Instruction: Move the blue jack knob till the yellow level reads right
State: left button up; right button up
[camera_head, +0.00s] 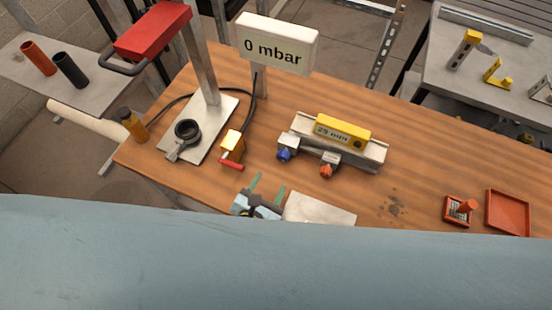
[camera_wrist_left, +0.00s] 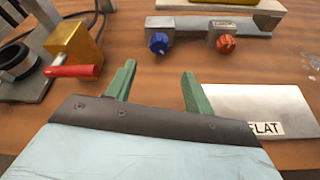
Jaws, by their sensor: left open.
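The blue jack knob (camera_head: 284,155) sits at the left front of a metal levelling block on the wooden table. It also shows in the left wrist view (camera_wrist_left: 158,43), ahead of the fingers. The yellow level (camera_head: 342,131) lies on top of the block; its display seems to read "25" with a unit I cannot read surely. An orange-red knob (camera_head: 326,171) is at the block's front, right of the blue one. My left gripper (camera_head: 268,189) is open and empty, in front of the blue knob and apart from it. Its green fingers show in the left wrist view (camera_wrist_left: 157,85). My right gripper is not in view.
A white plate labelled "FLAT" (camera_wrist_left: 258,112) lies right of my left gripper. A yellow block with a red handle (camera_head: 232,148) stands to the left, near a metal stand base (camera_head: 211,130) with a "0 mbar" display (camera_head: 275,47) behind.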

aim_at(282, 159)
pick_arm(q)
jog(key=b+x, duration=0.1)
jog(key=x, duration=0.8)
jog(key=shift+w+f, duration=0.15)
jog(key=shift+w, duration=0.05)
jog(key=shift+w+d+f+b, duration=0.2)
jog(key=shift+w+b, duration=0.1)
jog(key=shift+w, duration=0.3)
jog(key=c, duration=1)
jog(key=shift+f+m+y+b, duration=0.1)
jog(key=shift+m+y+b, duration=0.35)
jog(key=shift+m+y, duration=0.2)
jog(key=shift+m+t, duration=0.25)
jog(key=shift+t, duration=0.05)
